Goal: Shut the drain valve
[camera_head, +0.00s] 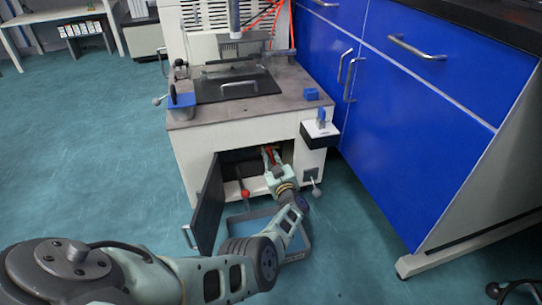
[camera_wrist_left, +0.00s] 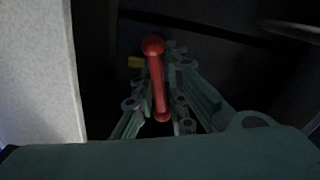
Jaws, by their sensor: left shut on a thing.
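The machine's lower cabinet (camera_head: 183,160) stands open, with its dark door (camera_head: 207,210) swung out to the left. My left arm reaches into the opening, and my left gripper (camera_head: 270,158) is inside it. In the left wrist view, a red valve lever (camera_wrist_left: 156,80) with a round ball end lies between the fingers of the left gripper (camera_wrist_left: 163,62), which is shut on it. Red also shows at the gripper in the head view. A separate red-knobbed handle (camera_head: 244,191) sits lower left of the gripper. The valve body is hidden in shadow. My right gripper is not in view.
A grey frame (camera_head: 297,250) lies on the floor below the opening, partly behind my arm. Blue cabinets (camera_head: 400,110) stand close on the right. A small lever (camera_head: 315,188) sticks out at the cabinet's lower right. The floor (camera_head: 100,150) on the left is clear.

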